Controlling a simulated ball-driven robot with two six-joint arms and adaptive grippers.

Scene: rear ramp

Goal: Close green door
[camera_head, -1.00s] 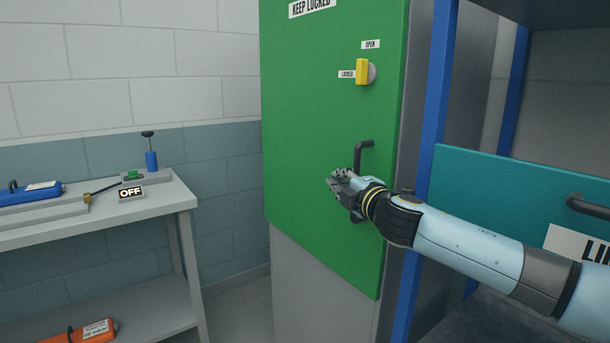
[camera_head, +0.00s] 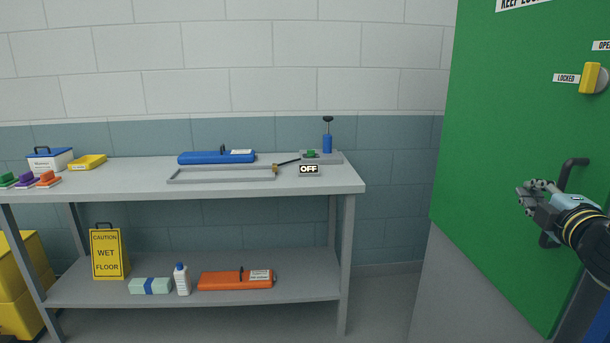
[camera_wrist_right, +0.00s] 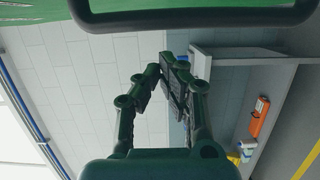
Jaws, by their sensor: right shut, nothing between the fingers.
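The green door (camera_head: 480,150) stands at the right of the head view, its lower edge above a grey cabinet front. It carries a dark bar handle (camera_head: 567,174) and a yellow latch knob (camera_head: 590,78) beside a "LOCKED" label. My right gripper (camera_head: 524,194) is in front of the door, just left of the handle, its fingers shut and empty. In the right wrist view the gripper fingers (camera_wrist_right: 165,75) are together, and the dark handle bar (camera_wrist_right: 190,22) crosses the top with a strip of green door (camera_wrist_right: 150,12) behind. My left gripper is not in view.
A grey workbench (camera_head: 120,190) stands along the wall at left, with a blue case (camera_head: 217,157), a metal frame and an "OFF" sign (camera_head: 309,170). Its lower shelf holds a wet-floor sign (camera_head: 108,252) and an orange case (camera_head: 236,279). Floor shows between bench and cabinet.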

